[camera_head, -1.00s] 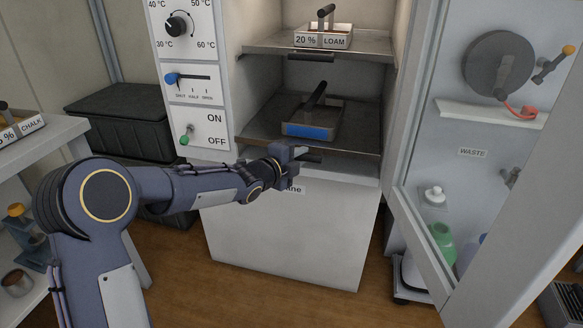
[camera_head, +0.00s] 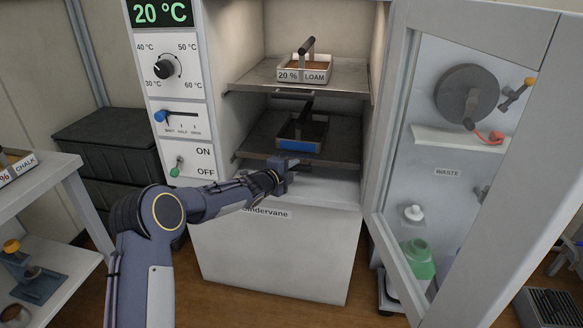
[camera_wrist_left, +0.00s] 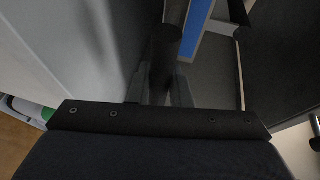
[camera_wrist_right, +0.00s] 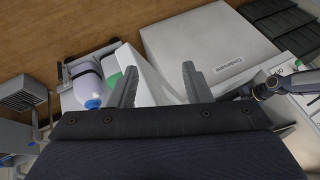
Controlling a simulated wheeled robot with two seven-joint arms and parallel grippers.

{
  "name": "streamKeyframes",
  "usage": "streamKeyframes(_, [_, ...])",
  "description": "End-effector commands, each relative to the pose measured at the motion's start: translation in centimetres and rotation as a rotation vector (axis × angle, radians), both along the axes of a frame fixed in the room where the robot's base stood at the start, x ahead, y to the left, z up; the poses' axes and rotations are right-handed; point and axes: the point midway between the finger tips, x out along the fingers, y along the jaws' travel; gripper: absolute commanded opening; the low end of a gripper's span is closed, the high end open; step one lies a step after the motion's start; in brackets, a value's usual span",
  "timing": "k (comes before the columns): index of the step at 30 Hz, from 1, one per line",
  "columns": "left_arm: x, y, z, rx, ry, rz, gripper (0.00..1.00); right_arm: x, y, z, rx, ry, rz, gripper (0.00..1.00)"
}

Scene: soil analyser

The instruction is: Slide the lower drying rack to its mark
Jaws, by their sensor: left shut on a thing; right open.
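The lower drying rack (camera_head: 255,148) is a dark metal shelf inside the open cabinet. It carries a dark tray (camera_head: 301,146) with a blue front label and an upright handle. My left gripper (camera_head: 285,176) is at the rack's front edge, low in the cabinet opening. In the left wrist view it is shut on a dark round bar (camera_wrist_left: 166,40), apparently the rack's handle. I cannot make out the mark. My right gripper (camera_wrist_right: 159,85) is open and empty in the right wrist view, away from the rack; it is not in the head view.
The upper rack (camera_head: 250,78) holds the loam tray (camera_head: 303,75). A control panel (camera_head: 180,110) is on the cabinet's left. The open glazed door (camera_head: 395,120) stands on the right. The pale cabinet floor (camera_head: 325,190) in front of the lower rack is clear.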

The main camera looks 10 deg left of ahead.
Motion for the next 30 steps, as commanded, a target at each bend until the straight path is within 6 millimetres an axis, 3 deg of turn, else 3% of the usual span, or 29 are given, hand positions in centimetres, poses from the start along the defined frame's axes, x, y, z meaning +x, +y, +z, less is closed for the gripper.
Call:
streamKeyframes(2, [0.2, 0.2, 0.3, -0.001, -0.007, 0.005, 0.00, 0.0, 0.0, 0.0, 0.000, 0.000, 0.000, 0.44])
streamKeyframes(3, [0.2, 0.2, 0.3, -0.001, -0.008, 0.005, 0.19, 0.0, 0.0, 0.0, 0.000, 0.000, 0.000, 0.44])
streamKeyframes(8, [0.2, 0.2, 0.3, -0.001, -0.007, 0.004, 0.40, 0.0, 0.0, 0.0, 0.000, 0.000, 0.000, 0.44])
streamKeyframes(19, [-0.5, 0.5, 0.4, -0.001, -0.005, 0.003, 0.40, 0.0, 0.0, -0.1, 0.000, 0.000, 0.000, 0.44])
streamKeyframes(30, [-5.7, 2.8, 1.5, -0.001, -0.005, 0.003, 0.40, 0.0, 0.0, -0.2, 0.000, 0.000, 0.000, 0.44])
